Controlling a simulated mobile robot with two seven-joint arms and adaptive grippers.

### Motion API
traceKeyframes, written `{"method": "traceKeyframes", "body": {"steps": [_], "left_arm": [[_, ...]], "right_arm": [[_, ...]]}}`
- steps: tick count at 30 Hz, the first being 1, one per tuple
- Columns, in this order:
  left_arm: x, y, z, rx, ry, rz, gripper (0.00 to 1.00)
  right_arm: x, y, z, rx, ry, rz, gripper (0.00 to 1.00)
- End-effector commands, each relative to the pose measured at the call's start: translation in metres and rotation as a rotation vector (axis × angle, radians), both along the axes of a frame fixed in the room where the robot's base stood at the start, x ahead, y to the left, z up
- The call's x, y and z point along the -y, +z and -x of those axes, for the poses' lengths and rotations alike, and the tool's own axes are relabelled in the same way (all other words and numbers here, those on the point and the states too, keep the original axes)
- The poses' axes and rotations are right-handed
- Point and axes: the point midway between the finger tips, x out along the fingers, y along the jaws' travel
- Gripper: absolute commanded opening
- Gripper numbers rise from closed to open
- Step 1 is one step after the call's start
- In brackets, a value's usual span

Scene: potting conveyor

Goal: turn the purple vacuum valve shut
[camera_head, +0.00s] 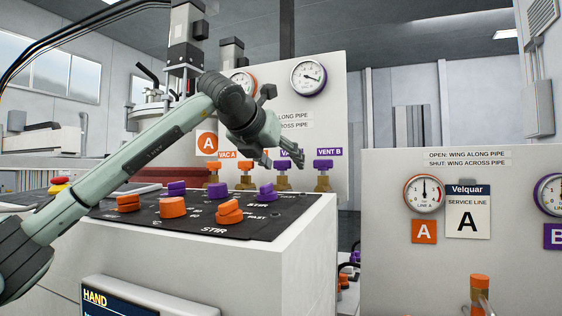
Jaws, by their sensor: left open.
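My left gripper (284,161) is open, in front of the valve row on the back panel. A purple label (286,153) shows in part behind its fingers. The valve under that label is mostly hidden by the gripper, so I cannot tell its wing position or whether the fingers touch it. To its right is a purple-winged valve (323,165) on a brass body, labelled VENT B. To its left are two orange-winged valves, one (214,166) under the VAC A label and another (245,168) beside it. My right gripper is out of view.
A console with orange and purple knobs (173,207) stands below my left arm, with a red stop button (59,184) at its left. Two gauges (309,77) sit above the valves. A service panel (390,270) with an orange-topped valve (480,282) stands at right.

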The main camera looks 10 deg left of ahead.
Motion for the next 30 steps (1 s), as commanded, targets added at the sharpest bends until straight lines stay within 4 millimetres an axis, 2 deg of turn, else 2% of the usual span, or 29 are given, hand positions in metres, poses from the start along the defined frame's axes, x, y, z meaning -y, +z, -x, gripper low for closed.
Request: {"method": "traceKeyframes", "body": {"steps": [8,11,21,25,30], "left_arm": [[-0.001,0.004,0.007,0.002,-0.001,0.0,0.56],[-0.004,0.01,0.021,0.004,-0.001,0.001,0.56],[-0.017,0.037,0.085,0.003,0.0,0.0,0.56],[-0.02,0.043,0.1,0.002,0.0,-0.001,0.56],[-0.021,0.046,0.109,0.001,0.0,0.0,0.56]], "right_arm": [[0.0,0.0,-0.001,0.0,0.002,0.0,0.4],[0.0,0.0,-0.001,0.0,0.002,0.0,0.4],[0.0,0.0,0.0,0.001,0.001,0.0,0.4],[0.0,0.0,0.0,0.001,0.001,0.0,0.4],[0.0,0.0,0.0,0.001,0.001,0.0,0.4]]}}
